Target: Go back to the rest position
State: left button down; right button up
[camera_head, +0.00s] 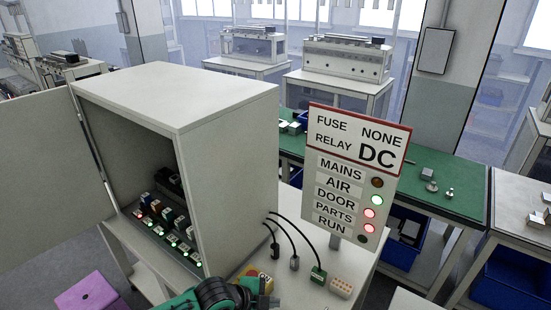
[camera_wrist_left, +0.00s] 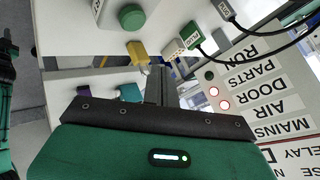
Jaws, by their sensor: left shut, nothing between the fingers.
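My left gripper (camera_wrist_left: 155,76) is shut and empty in the left wrist view, its fingers pointing away over the bench. My green and black left arm (camera_head: 215,293) enters at the bottom of the head view, in front of the cabinet, and partly hides the bench. The right gripper is in neither view.
An open grey cabinet (camera_head: 235,150) with its door (camera_head: 35,165) swung left holds rows of small modules (camera_head: 165,220). A sign panel (camera_head: 355,175) with lit lamps stands to its right. A pale block (camera_head: 341,287) sits near the bench edge. A green-topped table (camera_head: 450,190) is behind.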

pick_arm(q)
jog(key=shift+s+d, duration=0.2)
jog(key=shift+s, duration=0.2)
jog(key=s+a+n+g+y, duration=0.1)
jog(key=s+a+n+y, duration=0.7)
jog(key=s+a+n, duration=1.35)
notch_tip(320, 180, down, 31)
jog(key=s+m+g, duration=0.1)
jog(key=s+m, duration=0.1)
jog(key=m, duration=0.1)
jog(key=s+a+f, duration=0.2)
jog(key=s+f, duration=0.7)
jog(key=f, duration=0.1)
jog(key=s+a+f+g, duration=0.1)
jog(key=s+a+f, duration=0.1)
jog(key=s+f, duration=0.8)
jog(key=shift+s+g, duration=0.3)
